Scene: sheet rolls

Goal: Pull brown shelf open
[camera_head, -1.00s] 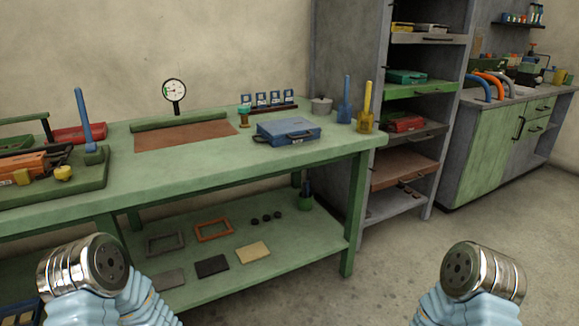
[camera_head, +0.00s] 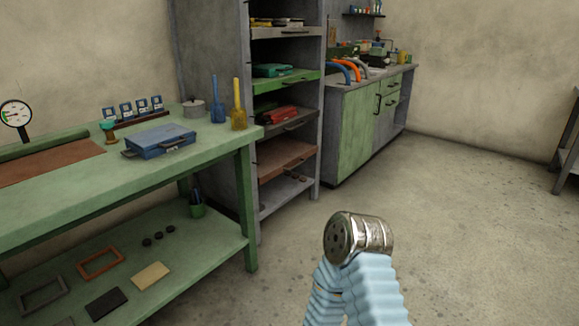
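The brown shelf (camera_head: 284,157) is a flat reddish-brown board in the tall grey shelf unit (camera_head: 213,80), left of centre. It sits below the shelf with the red case and above the lowest grey shelf. Part of one of my arms, a metal joint with a light blue sleeve, shows at the bottom centre, well in front of the unit. Neither gripper is visible.
A green workbench (camera_head: 190,170) stands left of the unit, its corner near the unit's front. It carries a blue case (camera_head: 160,140). A green-and-grey cabinet (camera_head: 357,128) stands to the right. The floor (camera_head: 430,210) in front and to the right is clear.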

